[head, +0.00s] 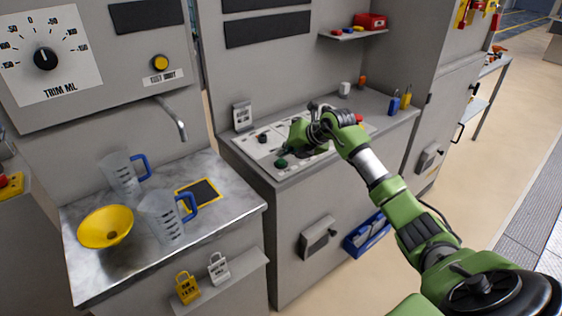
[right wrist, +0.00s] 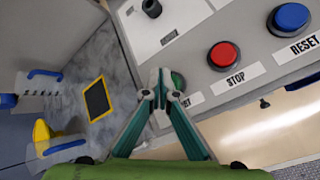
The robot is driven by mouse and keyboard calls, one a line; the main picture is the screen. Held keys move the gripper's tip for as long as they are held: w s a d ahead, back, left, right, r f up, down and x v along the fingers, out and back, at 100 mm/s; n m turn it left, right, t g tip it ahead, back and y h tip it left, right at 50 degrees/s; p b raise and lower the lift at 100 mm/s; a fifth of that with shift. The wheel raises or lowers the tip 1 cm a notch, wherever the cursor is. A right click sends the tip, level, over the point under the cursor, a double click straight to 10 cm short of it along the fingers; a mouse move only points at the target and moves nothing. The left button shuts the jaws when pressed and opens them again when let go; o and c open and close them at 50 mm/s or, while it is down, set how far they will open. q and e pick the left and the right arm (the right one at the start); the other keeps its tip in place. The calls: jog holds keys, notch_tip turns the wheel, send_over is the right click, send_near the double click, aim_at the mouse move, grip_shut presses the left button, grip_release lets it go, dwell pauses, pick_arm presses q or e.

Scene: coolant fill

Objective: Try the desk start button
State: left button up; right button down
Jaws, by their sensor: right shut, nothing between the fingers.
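The green start button (head: 281,163) is on the sloped desk panel near its front left edge. In the right wrist view the green button (right wrist: 179,80) shows just beside my fingertips, partly hidden by them, with its label partly covered. My right gripper (right wrist: 160,77) is shut and empty, its tips close to the button. I cannot tell whether they touch it. In the head view my right gripper (head: 297,140) is over the panel, just behind the green button. My left gripper is not in view.
A red STOP button (right wrist: 223,56) and a blue RESET button (right wrist: 291,18) sit along the same panel. A black knob (head: 262,138) is nearby. At left, a metal counter (head: 90,275) holds clear jugs (head: 165,220) and a yellow funnel (head: 105,227).

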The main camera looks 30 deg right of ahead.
aim_at(283, 162)
jog(key=shift+f, duration=0.45)
jog(key=shift+f+b, duration=0.55)
dwell(0.7)
jog(key=shift+r, duration=0.1)
jog(key=shift+r+p, duration=0.75)
jog(key=shift+r, duration=0.15)
jog(key=shift+r+p, duration=1.9)
jog(key=shift+r, duration=0.65)
jog(key=shift+f, duration=0.1)
